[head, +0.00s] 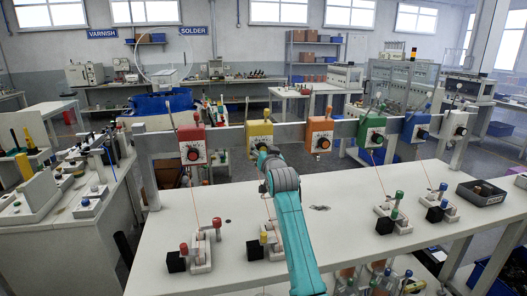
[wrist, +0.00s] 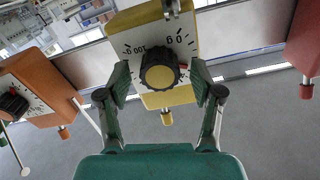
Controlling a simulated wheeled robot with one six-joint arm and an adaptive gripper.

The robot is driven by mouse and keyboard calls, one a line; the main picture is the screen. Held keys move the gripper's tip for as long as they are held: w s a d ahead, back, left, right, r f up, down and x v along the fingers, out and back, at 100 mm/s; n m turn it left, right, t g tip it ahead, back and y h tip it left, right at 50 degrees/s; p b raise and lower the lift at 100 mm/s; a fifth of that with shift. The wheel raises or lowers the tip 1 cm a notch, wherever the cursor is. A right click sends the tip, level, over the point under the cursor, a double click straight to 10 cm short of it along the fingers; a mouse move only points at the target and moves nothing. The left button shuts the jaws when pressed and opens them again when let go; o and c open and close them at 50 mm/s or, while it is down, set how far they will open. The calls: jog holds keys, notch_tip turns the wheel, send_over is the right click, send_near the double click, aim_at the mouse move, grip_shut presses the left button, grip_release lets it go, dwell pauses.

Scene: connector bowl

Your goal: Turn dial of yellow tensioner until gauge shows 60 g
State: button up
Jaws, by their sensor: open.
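The yellow tensioner (head: 259,132) hangs on the grey rail in the head view. My arm rises in front of it and hides its lower part. In the wrist view its yellow body and white scale plate (wrist: 180,40) fill the upper middle, seen upside down. Its black ribbed dial (wrist: 158,76) sits at the centre of the plate. My gripper (wrist: 160,82) is open, with one finger on each side of the dial. I see gaps between the fingers and the dial. Scale figures show around the dial, but I cannot tell the setting.
A red tensioner (head: 192,146) hangs to the left and an orange one (head: 319,137) to the right. Green (head: 372,132) and blue (head: 416,127) ones hang farther right. Small clamps with coloured knobs stand on the white table (head: 345,235) below, with thin wires rising from them.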

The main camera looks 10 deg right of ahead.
jog(key=c, duration=1.1)
jog(key=shift+m, duration=2.7)
jog(key=shift+c, duration=0.2)
jog(key=o, duration=1.1)
jog(key=shift+o, duration=0.2)
jog(key=s, duration=1.2)
jog(key=shift+f, duration=0.1)
